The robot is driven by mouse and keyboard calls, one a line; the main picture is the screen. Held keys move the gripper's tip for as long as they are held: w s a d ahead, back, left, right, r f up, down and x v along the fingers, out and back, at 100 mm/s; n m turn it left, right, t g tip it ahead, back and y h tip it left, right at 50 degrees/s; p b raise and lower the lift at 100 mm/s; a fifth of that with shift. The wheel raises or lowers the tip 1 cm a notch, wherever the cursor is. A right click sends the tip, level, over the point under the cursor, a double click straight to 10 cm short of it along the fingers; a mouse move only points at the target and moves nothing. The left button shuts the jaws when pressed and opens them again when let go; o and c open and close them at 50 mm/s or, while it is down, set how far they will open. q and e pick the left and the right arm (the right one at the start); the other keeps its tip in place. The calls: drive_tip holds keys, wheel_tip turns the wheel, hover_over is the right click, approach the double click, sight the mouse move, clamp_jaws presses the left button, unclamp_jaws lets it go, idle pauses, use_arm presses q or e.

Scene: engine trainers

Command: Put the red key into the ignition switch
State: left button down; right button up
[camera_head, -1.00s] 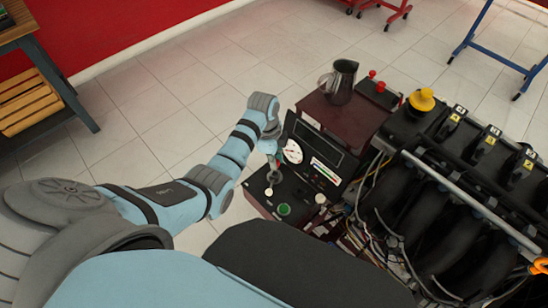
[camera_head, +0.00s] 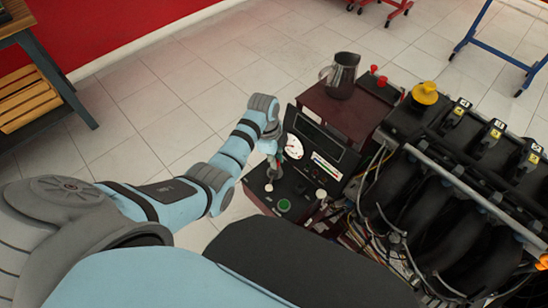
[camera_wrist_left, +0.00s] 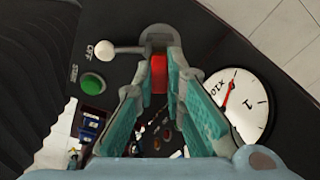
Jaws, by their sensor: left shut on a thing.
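My left gripper (camera_head: 274,168) is low over the front of the dark control panel, beside the white gauge. In the left wrist view, its teal-padded fingers (camera_wrist_left: 158,65) are shut on the red key (camera_wrist_left: 159,74). Only a red part of the key shows between the fingertips. Its far end is hidden, so I cannot tell whether it touches or sits in anything. The ignition switch cannot be made out for certain. The fingertips hide part of the panel near the OFF and START labels. My right gripper is not in view.
A white ball-ended lever (camera_wrist_left: 104,53) and a green button (camera_wrist_left: 92,84) are close by the fingers, with the gauge (camera_wrist_left: 238,104) on the other side. A metal jug (camera_head: 341,76) stands on the box behind. The engine (camera_head: 440,190) and loose wiring lie right of the panel.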

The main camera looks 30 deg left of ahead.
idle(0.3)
use_arm(q)
drive_tip(key=shift+f+b, duration=0.3)
drive_tip(key=shift+f, duration=0.4)
drive_tip(key=c, duration=1.6)
unclamp_jaws()
drive_tip(key=shift+o, duration=0.3)
drive_tip(key=o, duration=0.3)
drive_tip(key=shift+r+p, duration=1.55)
drive_tip(key=shift+p, duration=0.45)
